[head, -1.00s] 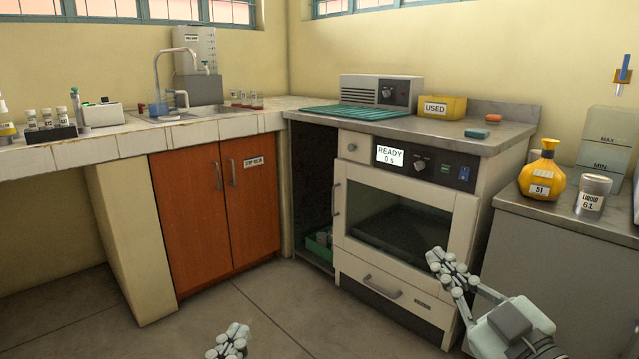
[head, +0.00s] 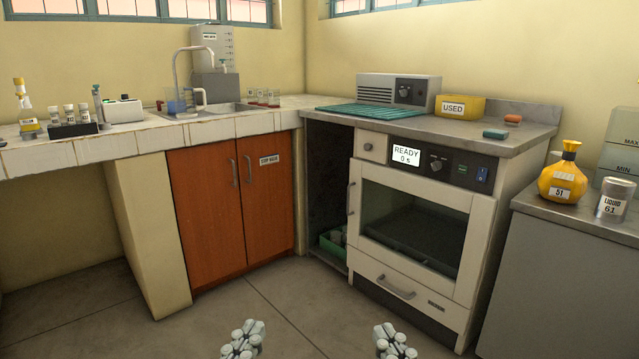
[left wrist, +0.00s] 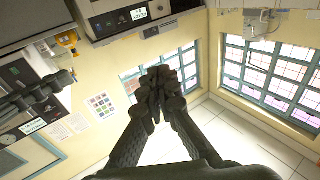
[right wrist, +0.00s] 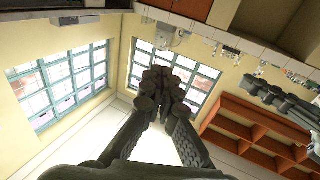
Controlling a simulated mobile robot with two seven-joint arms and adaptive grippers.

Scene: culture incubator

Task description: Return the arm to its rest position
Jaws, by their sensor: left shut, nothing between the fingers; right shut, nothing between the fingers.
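My left gripper (head: 242,340) is low at the bottom edge of the head view, left of centre, shut and empty. My right gripper (head: 394,342) is low at the bottom edge, right of centre, also shut and empty. Both are in front of the cabinets and apart from everything. In the left wrist view my left gripper's fingers (left wrist: 158,90) are closed together. In the right wrist view my right gripper's fingers (right wrist: 160,85) are closed together. The rest of both arms is outside the head view.
The incubator (head: 410,225) has its door shut and its display reads READY 0 s. An orange cabinet (head: 205,215) is shut. The floor (head: 290,310) is clear.

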